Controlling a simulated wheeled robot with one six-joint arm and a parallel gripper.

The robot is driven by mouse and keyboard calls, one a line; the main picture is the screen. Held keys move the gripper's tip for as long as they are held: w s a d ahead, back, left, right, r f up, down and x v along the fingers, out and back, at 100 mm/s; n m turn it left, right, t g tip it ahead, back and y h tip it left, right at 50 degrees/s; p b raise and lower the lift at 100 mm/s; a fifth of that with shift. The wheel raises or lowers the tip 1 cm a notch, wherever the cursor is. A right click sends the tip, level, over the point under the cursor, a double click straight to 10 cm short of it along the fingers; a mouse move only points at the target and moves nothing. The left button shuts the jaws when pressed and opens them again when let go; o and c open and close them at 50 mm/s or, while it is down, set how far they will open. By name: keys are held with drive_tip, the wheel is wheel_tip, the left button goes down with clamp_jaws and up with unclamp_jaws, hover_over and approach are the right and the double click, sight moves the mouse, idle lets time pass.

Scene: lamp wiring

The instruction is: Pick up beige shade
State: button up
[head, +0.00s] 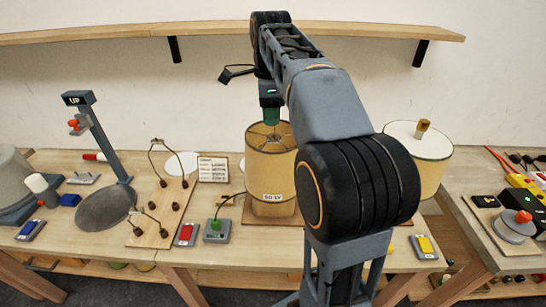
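A beige shade (269,180), a tall tan drum with a small white label low on its front, stands upright on a brown board left of my arm in the head view. Its open top shows thin spokes. My gripper (271,118) points down at the middle of that top; its green tip appears to reach the hub of the spokes. I cannot tell whether it touches or grips anything, or whether its fingers are open.
A small green device (216,230) with a cable and a red switch box (186,234) lie left of the beige shade. A wooden board with sockets (153,222) and a grey lamp stand (104,205) are farther left. A shelf (130,31) runs above.

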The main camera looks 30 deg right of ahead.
drive_tip(key=m, duration=0.1)
hover_over(273, 153)
wheel_tip(273, 153, down, 7)
drive_tip(key=shift+a+r+b, duration=0.1)
drive_tip(key=shift+b, duration=0.3)
drive_tip(key=shift+f+p, duration=0.3)
drive_tip(key=shift+f, duration=2.65)
clamp_jaws()
